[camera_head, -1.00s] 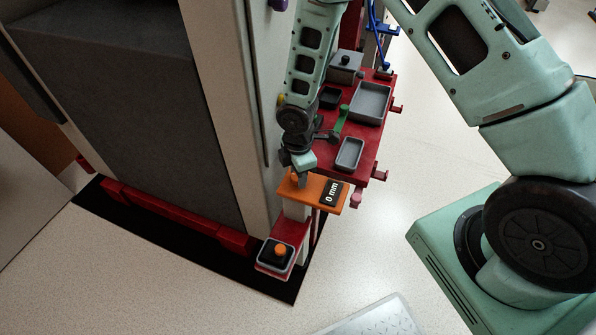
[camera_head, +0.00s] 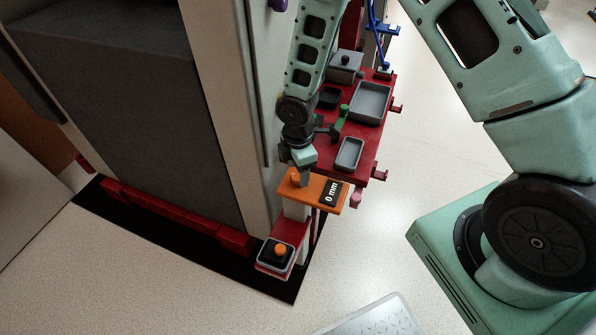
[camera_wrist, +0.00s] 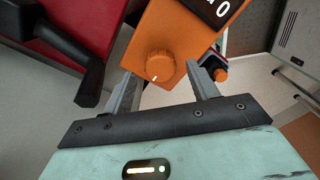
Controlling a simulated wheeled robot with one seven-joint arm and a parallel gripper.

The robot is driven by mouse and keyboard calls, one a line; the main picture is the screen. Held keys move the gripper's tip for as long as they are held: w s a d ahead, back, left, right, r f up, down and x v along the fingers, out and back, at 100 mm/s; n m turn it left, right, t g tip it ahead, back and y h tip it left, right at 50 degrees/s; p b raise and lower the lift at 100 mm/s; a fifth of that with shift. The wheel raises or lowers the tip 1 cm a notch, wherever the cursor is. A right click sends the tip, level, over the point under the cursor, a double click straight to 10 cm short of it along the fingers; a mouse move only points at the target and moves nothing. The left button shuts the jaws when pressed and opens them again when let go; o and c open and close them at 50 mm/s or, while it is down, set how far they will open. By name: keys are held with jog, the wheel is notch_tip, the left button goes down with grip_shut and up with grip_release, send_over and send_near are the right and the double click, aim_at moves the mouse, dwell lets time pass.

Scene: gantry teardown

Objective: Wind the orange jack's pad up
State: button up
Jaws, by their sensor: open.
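The orange jack's top plate (camera_head: 322,188) carries a display (camera_head: 334,193) reading "0 mm". A round orange knob (camera_wrist: 160,68) with a white mark stands on the plate; it also shows in the head view (camera_head: 294,177). My gripper (camera_wrist: 165,80) is open, one finger on each side of the knob in the wrist view. Whether the fingers touch the knob I cannot tell. Below the plate, a grey-rimmed tray (camera_head: 290,262) on a red base holds a black piece with an orange round top (camera_head: 281,250). I cannot tell if that is the pad.
A red bench (camera_head: 365,135) behind the jack carries grey trays (camera_head: 371,103), a dark tray and a green-handled tool (camera_head: 342,117). A tall pale frame post (camera_head: 236,100) stands close left of my gripper.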

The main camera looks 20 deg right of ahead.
aim_at(298, 175)
notch_tip(298, 175, up, 16)
jog(key=p, duration=0.2)
jog(key=shift+f, duration=0.25)
